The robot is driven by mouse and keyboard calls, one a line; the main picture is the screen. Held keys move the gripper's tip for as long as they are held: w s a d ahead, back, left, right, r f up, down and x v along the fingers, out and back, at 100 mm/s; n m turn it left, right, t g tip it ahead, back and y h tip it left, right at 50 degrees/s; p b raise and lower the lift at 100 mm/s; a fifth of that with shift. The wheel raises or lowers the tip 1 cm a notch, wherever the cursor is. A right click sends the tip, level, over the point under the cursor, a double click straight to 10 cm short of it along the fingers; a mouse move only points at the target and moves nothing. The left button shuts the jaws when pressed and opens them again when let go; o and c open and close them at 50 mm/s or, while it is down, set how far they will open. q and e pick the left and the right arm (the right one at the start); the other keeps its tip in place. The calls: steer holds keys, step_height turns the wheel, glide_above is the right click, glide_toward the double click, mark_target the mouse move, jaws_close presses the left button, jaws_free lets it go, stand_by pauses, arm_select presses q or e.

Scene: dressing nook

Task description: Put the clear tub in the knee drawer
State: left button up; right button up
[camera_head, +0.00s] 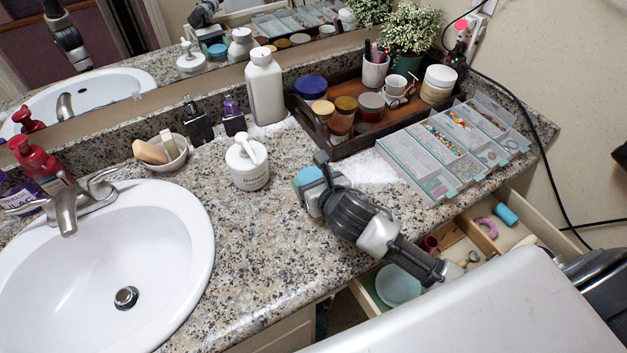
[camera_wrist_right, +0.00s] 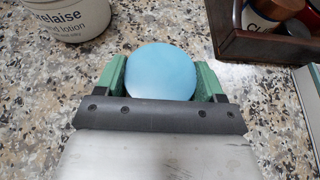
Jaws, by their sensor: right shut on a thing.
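My right gripper (camera_head: 322,178) is shut on a small round tub with a light-blue lid (camera_head: 306,179), over the granite counter between the lotion bottle and the tray. In the right wrist view the lid (camera_wrist_right: 161,71) sits between the green fingers (camera_wrist_right: 160,78). The tub's body is mostly hidden, so I cannot tell how clear it is or whether it touches the counter. My left gripper is not in view.
The drawer holds a pale green dish (camera_head: 398,286), a blue roll (camera_head: 506,215) and a pink ring (camera_head: 487,228). A white lotion bottle (camera_head: 248,165), a wooden tray of jars (camera_head: 345,150) and a bead organizer (camera_head: 440,160) stand nearby. The sink (camera_head: 100,260) is left.

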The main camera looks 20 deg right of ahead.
steer(key=shift+f, duration=0.15)
steer(key=o, duration=0.9)
